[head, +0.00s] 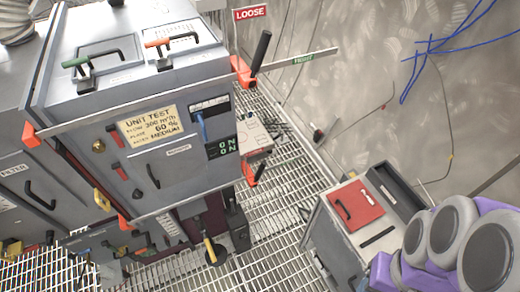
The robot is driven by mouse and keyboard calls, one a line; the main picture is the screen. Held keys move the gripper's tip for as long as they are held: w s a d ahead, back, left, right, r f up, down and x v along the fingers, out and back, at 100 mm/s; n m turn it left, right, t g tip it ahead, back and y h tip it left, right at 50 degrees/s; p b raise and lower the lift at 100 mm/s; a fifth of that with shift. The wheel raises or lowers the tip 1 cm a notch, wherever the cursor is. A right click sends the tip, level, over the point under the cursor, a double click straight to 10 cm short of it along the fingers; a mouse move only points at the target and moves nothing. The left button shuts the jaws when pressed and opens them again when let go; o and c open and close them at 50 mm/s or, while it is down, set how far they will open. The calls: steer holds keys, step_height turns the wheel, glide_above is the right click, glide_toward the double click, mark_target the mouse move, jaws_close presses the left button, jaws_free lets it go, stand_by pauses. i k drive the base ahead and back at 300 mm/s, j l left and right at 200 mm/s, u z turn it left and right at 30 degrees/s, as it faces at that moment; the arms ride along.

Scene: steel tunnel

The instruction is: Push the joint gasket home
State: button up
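I cannot clearly identify the joint gasket in the head view. A red "LOOSE" sign (250,13) stands above the handle. A pale bar with a green label (303,59) extends right from it. My gripper's fingers do not show.
A metal grating floor (285,190) runs between the cabinet and a wrinkled grey wall (350,90). A grey box (345,235) with a red panel (356,204) stands at lower right. Purple parts with grey discs (455,232) fill the lower right corner. Blue cables (430,50) hang on the wall.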

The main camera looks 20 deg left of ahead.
mark_target(99, 190)
steer(key=u, duration=2.65)
